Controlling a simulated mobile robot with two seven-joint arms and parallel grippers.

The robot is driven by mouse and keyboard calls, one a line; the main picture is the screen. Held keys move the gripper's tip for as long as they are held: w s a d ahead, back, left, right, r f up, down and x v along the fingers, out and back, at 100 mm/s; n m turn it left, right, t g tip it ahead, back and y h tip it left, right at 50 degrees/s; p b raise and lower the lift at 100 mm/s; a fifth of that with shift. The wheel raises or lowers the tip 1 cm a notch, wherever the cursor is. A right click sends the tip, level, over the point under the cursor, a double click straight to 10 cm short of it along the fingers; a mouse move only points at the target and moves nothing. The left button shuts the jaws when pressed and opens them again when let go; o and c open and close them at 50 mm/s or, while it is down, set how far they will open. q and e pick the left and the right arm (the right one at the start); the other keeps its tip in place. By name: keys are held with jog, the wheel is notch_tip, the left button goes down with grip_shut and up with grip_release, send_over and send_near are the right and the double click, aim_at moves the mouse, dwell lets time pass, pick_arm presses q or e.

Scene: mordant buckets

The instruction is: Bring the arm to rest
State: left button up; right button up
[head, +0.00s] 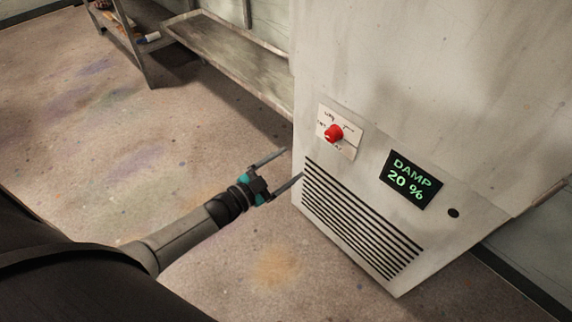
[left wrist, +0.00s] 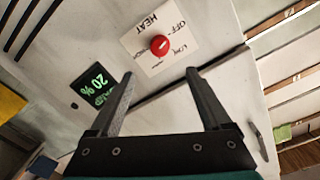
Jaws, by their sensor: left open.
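My left gripper (head: 293,168) is open and empty, with its two fingers spread, in front of the left edge of a large pale cabinet (head: 450,80). The cabinet's front carries a red knob (head: 334,133) on a white label plate. A dark display (head: 411,180) to its right reads "DAMP 20 %" in green. In the left wrist view the open fingers (left wrist: 163,88) show apart, with the red knob (left wrist: 160,45) beyond them and nothing between them. My right gripper is in neither view.
A vent grille (head: 362,220) lies low on the cabinet front. A low wooden bench or trough (head: 230,55) stands along the back wall, beside a shelf stand (head: 130,35) with small items. The stained floor (head: 90,130) to the left is clear.

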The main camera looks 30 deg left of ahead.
pick_arm(q)
jog(key=s+a+f+n+g+y+p, duration=0.1)
jog(key=s+a+f+n+g+y, duration=0.2)
jog(key=s+f, duration=0.55)
jog(key=s+f+n+g+y+p, duration=0.1)
jog(key=s+f+n+g+y, duration=0.25)
jog(key=f, duration=0.75)
jog(key=s+d+f+g, duration=0.1)
jog(key=s+f+g, duration=0.3)
jog(key=s, duration=0.7)
jog(key=s+d+f+n+g+p, duration=0.1)
jog(key=s+f+g, duration=0.2)
jog(key=s, duration=0.9)
notch_tip(320, 180, down, 2)
jog(key=shift+f+g, duration=0.15)
jog(key=shift+g, duration=0.2)
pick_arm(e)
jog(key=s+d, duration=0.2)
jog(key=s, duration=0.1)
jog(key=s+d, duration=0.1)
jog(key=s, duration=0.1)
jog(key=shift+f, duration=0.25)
pick_arm(q)
jog(key=shift+d+y, duration=0.1)
jog(key=shift+y, duration=0.15)
